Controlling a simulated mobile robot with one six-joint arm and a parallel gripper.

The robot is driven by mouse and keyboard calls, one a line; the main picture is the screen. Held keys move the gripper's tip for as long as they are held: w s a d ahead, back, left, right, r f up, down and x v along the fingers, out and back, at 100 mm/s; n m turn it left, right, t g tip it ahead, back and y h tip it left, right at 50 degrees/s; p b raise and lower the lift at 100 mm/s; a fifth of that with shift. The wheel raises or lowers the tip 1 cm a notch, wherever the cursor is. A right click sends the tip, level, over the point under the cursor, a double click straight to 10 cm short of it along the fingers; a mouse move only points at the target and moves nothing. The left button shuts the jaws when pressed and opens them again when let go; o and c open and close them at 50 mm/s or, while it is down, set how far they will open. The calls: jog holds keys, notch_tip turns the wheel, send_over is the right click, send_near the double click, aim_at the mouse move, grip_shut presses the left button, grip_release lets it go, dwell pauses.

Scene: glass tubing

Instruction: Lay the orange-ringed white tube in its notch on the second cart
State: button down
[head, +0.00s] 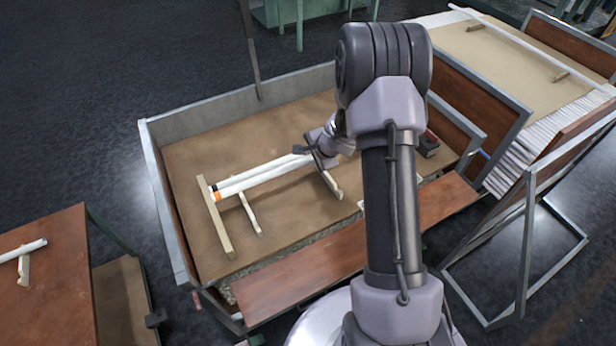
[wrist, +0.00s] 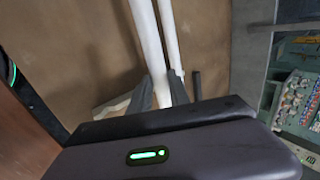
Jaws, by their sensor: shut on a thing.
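The orange-ringed white tube (head: 250,182) lies lengthwise over the cart's wooden supports, its orange ring at the left end by the long left rail (head: 216,218). My gripper (head: 312,152) is shut on this tube near its right end. In the wrist view the tube (wrist: 147,38) runs between my gripper's fingers (wrist: 158,92); its ring is out of that view. A second, black-ringed white tube (head: 245,174) lies parallel just behind, outside the fingers. I cannot tell whether the held tube is seated in its notch or slightly above it.
The cart has a grey back wall (head: 205,112) and a red-brown front board (head: 300,283). A short support (head: 250,212) and a right support (head: 332,184) stand on its bed. Another cart (head: 490,55) stands at right. A table (head: 42,270) at left bears a white tube.

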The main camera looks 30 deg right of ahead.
notch_tip(320, 180, down, 7)
jog(key=b, duration=0.4)
jog(key=shift+r, duration=0.4)
jog(key=shift+w+f, duration=0.1)
jog(key=shift+f, duration=0.5)
jog(key=c, duration=1.2)
grip_release()
jog(key=shift+r, duration=0.1)
